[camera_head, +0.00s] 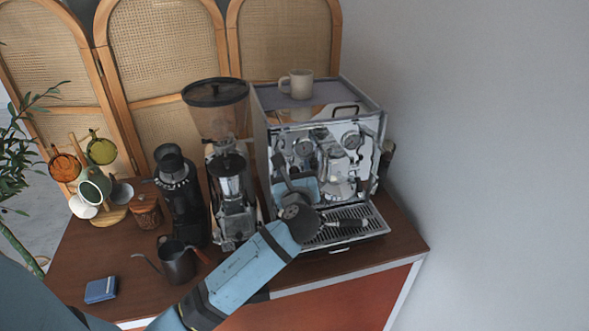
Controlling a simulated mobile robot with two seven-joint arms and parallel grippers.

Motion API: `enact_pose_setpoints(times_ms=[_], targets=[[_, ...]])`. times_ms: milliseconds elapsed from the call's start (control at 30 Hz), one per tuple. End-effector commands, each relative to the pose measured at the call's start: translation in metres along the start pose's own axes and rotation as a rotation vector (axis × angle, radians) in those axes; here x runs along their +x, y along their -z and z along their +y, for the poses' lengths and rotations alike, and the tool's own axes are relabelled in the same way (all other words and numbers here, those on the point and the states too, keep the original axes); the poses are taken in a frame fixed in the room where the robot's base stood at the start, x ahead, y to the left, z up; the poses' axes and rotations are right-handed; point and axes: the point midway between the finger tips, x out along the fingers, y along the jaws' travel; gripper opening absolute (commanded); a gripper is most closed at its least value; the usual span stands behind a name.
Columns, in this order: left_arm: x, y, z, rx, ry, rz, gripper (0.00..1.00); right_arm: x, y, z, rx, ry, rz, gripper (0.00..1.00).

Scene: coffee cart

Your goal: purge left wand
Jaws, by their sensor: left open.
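The espresso machine (318,115) stands at the right of the cart, with its chrome front and drip tray (366,212) facing me. My left arm reaches in from the lower left. Its gripper (282,172) is at the left part of the machine's front, above the left end of the drip tray. The gripper is open. The left wand cannot be made out clearly there; my gripper and wrist cover that area. Whether the fingers touch anything cannot be told. My right gripper is not in view.
A mug (301,84) stands on the machine. Left of it are a tall grinder (216,105), a smaller black grinder (180,190), a dark kettle (178,262) and a mug tree (108,214). A blue cloth (101,290) lies at the front left. A wall bounds the right.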

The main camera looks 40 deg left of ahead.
Motion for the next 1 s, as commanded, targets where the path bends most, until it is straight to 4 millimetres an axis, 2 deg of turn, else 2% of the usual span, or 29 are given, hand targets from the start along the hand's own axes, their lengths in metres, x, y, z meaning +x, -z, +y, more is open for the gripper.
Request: enact_pose_setpoints(times_ms=[267, 400, 467, 500, 767, 1000], targets=[[0.0013, 0.0000, -0.0001, -0.001, 0.000, 0.000, 0.54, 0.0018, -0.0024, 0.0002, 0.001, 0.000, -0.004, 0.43], [0.0011, 0.0000, -0.0001, 0.000, 0.001, 0.000, 0.21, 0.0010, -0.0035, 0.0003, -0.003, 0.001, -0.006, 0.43], [0.0011, 0.0000, -0.0001, 0.000, 0.000, 0.000, 0.08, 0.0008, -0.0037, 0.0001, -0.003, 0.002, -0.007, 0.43], [0.0011, 0.0001, -0.0001, 0.000, 0.000, 0.000, 0.05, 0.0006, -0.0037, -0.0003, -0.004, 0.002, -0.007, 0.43], [0.0011, -0.0016, -0.0005, -0.007, -0.005, 0.026, 0.05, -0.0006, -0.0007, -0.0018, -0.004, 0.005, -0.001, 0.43], [0.0015, -0.0084, -0.0025, -0.033, -0.026, 0.143, 0.05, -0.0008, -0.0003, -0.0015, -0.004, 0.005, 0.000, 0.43]])
